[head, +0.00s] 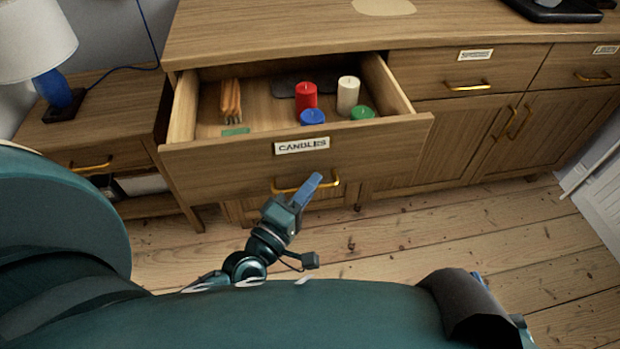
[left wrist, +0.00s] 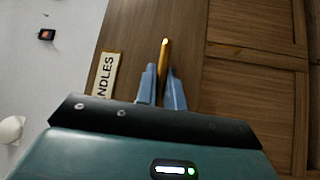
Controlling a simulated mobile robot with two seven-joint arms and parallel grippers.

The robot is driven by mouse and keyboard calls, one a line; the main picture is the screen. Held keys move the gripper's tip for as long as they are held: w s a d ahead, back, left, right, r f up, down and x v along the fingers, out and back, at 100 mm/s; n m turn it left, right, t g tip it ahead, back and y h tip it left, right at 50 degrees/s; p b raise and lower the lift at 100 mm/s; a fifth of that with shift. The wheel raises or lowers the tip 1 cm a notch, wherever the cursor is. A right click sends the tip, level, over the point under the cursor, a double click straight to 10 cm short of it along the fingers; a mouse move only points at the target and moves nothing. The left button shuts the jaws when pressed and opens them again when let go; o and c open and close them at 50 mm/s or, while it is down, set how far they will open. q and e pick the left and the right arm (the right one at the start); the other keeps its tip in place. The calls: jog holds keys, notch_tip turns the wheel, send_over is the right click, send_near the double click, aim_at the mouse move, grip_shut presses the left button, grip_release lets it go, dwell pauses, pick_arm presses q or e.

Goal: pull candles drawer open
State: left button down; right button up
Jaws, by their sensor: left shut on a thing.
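The candles drawer (head: 220,165) is open, pulled out from the wooden dresser, with a "CANDLES" label (head: 302,145) on its front. Inside are a red candle (head: 306,97), a cream candle (head: 347,95), a blue candle (head: 312,117), a green candle (head: 362,113) and a bundle of orange-brown sticks (head: 231,101). My left gripper (head: 306,190) is at the drawer's brass handle (head: 333,183). In the left wrist view its blue fingers (left wrist: 162,88) are shut on the handle (left wrist: 165,52), beside the label (left wrist: 108,75). My right gripper is not clearly seen.
A side table (head: 125,100) with a lamp (head: 38,45) stands left of the dresser. Closed drawers (head: 430,75) and cupboard doors (head: 560,125) are on the right. Bare floorboards (head: 430,235) lie in front. A white panel (head: 600,185) stands at the right edge.

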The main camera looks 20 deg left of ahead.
pick_arm(q)
jog(key=shift+s+d, duration=0.1)
jog(key=shift+s, duration=0.05)
pick_arm(e)
jog(key=shift+s, duration=0.1)
pick_arm(q)
jog(key=c, duration=1.5)
grip_release()
